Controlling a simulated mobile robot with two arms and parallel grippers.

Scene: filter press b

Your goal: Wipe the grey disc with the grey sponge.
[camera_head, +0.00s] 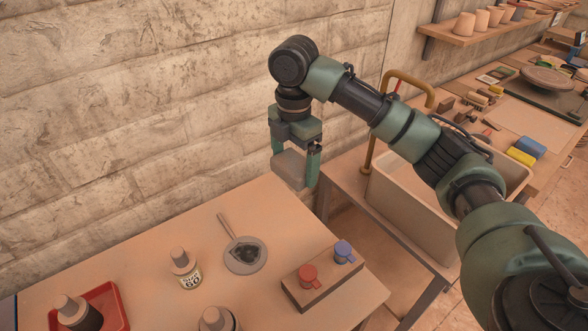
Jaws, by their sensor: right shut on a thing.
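My right gripper (294,158) is in the upper middle of the head view, pointing down, shut on the grey sponge (289,171). The sponge hangs in the air between its fingers, above and to the right of the grey disc in the picture, apart from it. The grey disc (261,266) lies flat on the near table, with a dark smear (247,254) on its middle. A thin handle-like piece (227,226) reaches from the disc toward the back left; I cannot tell whether it is part of the disc. My left gripper is not in view.
On the near table (150,235) stand a labelled bottle (187,272), a red tray (117,309) holding a dark jar, another jar (214,318), and a block (318,287) with red and blue caps. A sink (400,205) with a brass tap (409,78) is right. A brick wall runs behind.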

